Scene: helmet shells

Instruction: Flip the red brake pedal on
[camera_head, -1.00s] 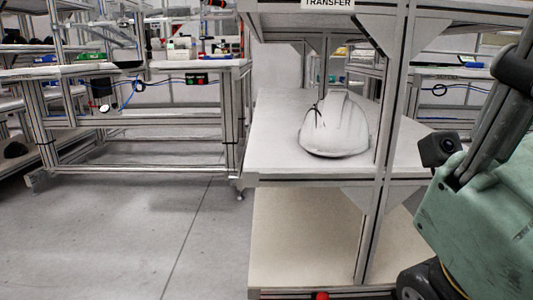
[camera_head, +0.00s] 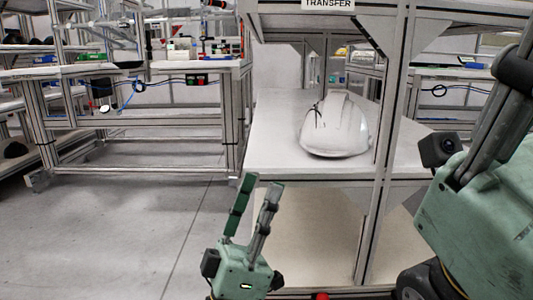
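A small red part (camera_head: 320,296) shows at the bottom edge, below the lower shelf's front. It may be the red brake pedal; most of it is cut off by the frame. My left gripper (camera_head: 261,184) is at bottom centre, green with two dark-jointed fingers pointing up. Its fingers are apart with nothing between them. It is left of and above the red part in the picture, in front of the shelf. My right gripper (camera_head: 500,115) is large at the right edge, its fingertips out of frame, so its opening is hidden.
A white helmet shell (camera_head: 336,127) sits on the upper board of the metal rack (camera_head: 270,150), which bears a TRANSFER sign (camera_head: 328,4). The lower shelf (camera_head: 335,225) looks empty. A workbench (camera_head: 120,70) with small items stands at back left. The grey floor at left is clear.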

